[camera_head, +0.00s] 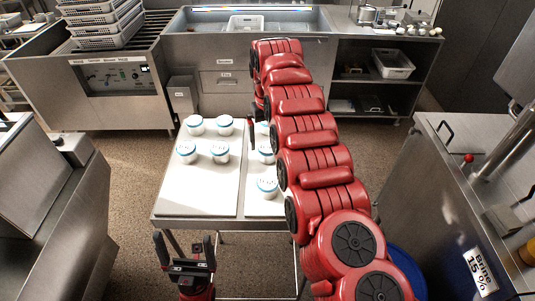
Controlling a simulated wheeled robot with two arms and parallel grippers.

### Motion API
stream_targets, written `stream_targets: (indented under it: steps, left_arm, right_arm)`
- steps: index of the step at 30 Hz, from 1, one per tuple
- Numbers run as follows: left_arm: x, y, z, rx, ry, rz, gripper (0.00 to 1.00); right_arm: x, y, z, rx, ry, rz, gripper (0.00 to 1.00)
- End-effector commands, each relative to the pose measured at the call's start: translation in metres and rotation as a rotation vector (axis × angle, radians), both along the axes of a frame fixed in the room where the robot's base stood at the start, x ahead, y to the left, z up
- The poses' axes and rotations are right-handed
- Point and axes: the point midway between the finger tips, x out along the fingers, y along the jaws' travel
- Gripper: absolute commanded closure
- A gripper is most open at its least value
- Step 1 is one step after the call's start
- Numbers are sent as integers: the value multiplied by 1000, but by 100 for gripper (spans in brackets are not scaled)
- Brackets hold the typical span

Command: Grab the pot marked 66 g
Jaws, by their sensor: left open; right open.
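Several white pots with blue rims stand on two white boards on the table. On the left board are a back left pot (195,125), a back right pot (225,125), a front left pot (187,153) and a front right pot (220,153). On the right board are a middle pot (266,154) and a front pot (267,187). Their markings are too small to read, so I cannot tell which is 66 g. My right gripper (257,122) is over the back of the right board, partly hidden by my arm. My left gripper (184,252) is open and empty before the table.
The metal table (198,222) holds the boards. My red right arm covers the table's right side. A counter with a basin (190,22) stands behind, stacked baskets (100,22) at the back left, and a steel counter (440,200) on the right. Floor shows left of the table.

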Motion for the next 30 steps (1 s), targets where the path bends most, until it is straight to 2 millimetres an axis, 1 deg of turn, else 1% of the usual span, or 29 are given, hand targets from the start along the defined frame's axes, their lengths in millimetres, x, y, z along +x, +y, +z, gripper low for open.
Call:
stream_targets:
  steps: [2,6,7,9,12,17,20,24,29,30]
  left_arm:
    - [0,0,8,0,0,0,0]
    - [0,0,27,0,0,0,0]
    - [0,0,29,0,0,0,0]
    - [0,0,32,0,0,0,0]
    - [0,0,32,0,0,0,0]
    - [0,0,31,0,0,0,0]
    - [0,0,31,0,0,0,0]
    - [0,0,31,0,0,0,0]
    - [0,0,31,0,0,0,0]
    - [0,0,31,0,0,0,0]
  right_arm:
    - [-1,1,-4,-2,5,1,0]
    - [-1,1,-23,-3,8,1,0]
    - [0,1,-29,-3,8,1,0]
    - [0,1,-40,-3,8,1,0]
    - [0,2,-50,-1,4,1,0]
    - [1,2,-50,0,2,1,0]
    - [1,2,-50,0,2,1,16]
    - [1,2,-50,0,2,1,41]
    - [1,2,-50,0,2,1,70]
    - [1,2,-50,0,2,1,77]
